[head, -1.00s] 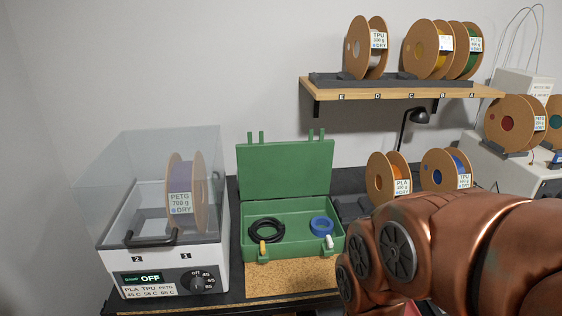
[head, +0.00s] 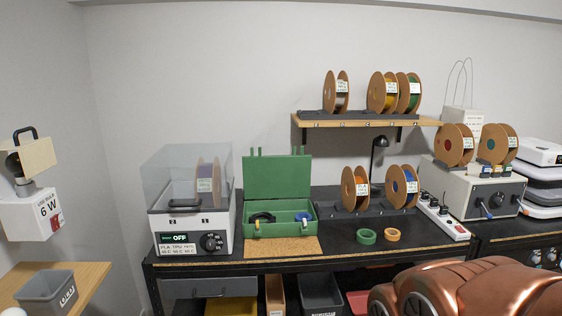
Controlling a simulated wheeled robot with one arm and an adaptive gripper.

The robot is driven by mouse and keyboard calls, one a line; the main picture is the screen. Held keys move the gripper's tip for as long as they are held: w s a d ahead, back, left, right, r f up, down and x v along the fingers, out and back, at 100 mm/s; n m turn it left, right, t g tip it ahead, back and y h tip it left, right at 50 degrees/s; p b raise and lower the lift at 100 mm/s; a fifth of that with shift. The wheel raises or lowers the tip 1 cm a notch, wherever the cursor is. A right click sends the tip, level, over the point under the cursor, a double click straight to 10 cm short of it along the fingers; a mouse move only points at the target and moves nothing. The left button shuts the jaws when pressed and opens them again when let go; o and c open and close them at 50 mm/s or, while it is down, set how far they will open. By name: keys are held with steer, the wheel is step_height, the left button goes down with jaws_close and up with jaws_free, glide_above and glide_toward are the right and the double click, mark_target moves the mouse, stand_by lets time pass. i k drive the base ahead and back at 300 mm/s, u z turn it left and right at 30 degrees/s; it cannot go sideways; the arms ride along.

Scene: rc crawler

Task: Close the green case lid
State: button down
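The green case (head: 283,231) stands on the black bench, behind a cork mat. Inside lie a black coil (head: 262,217) at the left and a blue ring (head: 304,216) at the right. A yellow latch and a white latch show on the front. My copper-coloured arm fills the lower right of the head view, well away from the case. My gripper is not in view.
A dryer box (head: 192,232) with a clear cover stands just left of the case. Spools (head: 355,188) stand to the right. Green tape (head: 366,237) and orange tape (head: 392,235) lie on the bench. A shelf (head: 368,121) hangs above, and a lamp (head: 379,142) stands behind the spools.

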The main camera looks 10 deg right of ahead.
mark_target(266, 177)
steer(key=u, duration=0.4)
steer(key=i, duration=0.8)
steer(key=u, duration=0.4)
